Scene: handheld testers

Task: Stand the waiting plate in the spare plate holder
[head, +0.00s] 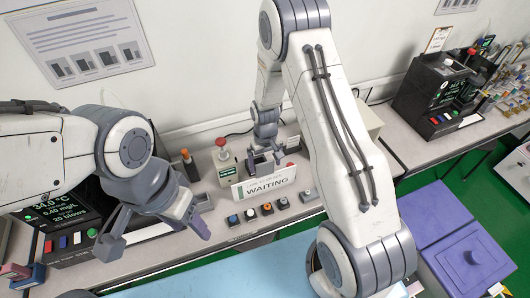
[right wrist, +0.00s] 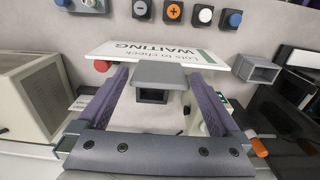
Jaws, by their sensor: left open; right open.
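The white waiting plate (head: 265,183), with a green stripe and the word WAITING, is on the bench in the middle of the head view. It also shows upside down in the right wrist view (right wrist: 158,53). My right gripper (head: 265,161) is open just behind it. A grey block (right wrist: 162,74) shows between its fingers, beside the plate; whether they touch is unclear. A grey hollow holder (right wrist: 256,68), seemingly empty, stands to the right in the right wrist view, and to the plate's left in the head view (head: 202,201). My left gripper (head: 155,227) is open and empty over the left bench.
Several small button blocks (head: 250,214) line the bench front. A red-topped device (head: 222,149) stands behind the plate's left side. A black tester (head: 68,213) with a lit display is at left. More black testers (head: 432,92) stand right. A purple lidded box (head: 470,255) is lower right.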

